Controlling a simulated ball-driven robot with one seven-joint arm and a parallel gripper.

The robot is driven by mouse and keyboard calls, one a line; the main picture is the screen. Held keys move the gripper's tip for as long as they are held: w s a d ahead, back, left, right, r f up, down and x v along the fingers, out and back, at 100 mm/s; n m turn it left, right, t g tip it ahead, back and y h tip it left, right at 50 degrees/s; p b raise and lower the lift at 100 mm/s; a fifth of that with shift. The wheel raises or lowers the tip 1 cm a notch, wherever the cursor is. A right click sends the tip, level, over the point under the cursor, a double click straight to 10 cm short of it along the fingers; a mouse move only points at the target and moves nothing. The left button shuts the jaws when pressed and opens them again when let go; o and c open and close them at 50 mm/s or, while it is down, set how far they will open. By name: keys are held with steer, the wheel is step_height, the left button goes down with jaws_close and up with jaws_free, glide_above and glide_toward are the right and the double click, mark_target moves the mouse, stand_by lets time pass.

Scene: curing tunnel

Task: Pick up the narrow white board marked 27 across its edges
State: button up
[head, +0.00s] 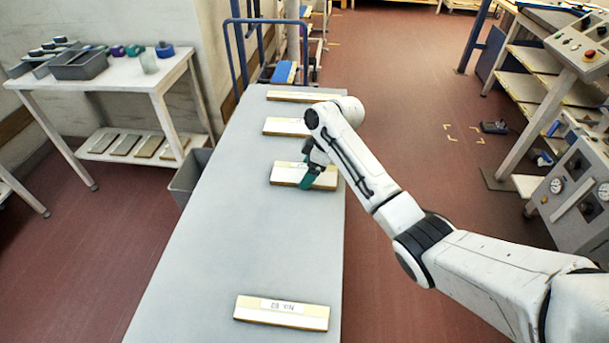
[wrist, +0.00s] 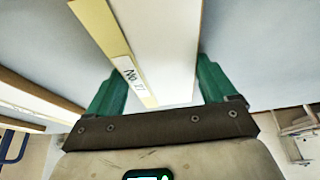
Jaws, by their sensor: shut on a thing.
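The narrow white board (head: 287,173) marked No. 27 is on the long grey table in the head view, part of it hidden by my gripper (head: 309,178). In the wrist view the white board (wrist: 168,45) runs between the two green fingers of my gripper (wrist: 160,85), with a cream strip and the label No. 27 along its left side. The fingers are shut on it across its long edges. I cannot tell whether it is clear of the tabletop.
The long grey table (head: 215,235) also bears a labelled board (head: 260,314) at the near end and two boards (head: 284,127) (head: 290,96) beyond mine. The middle of the table is clear. A grey bin (head: 186,180) stands left of it, and a blue-framed trolley (head: 232,50) stands beyond.

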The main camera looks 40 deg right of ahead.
steer(key=c, duration=0.3)
steer(key=shift+r, duration=0.1)
steer(key=shift+c, duration=0.2)
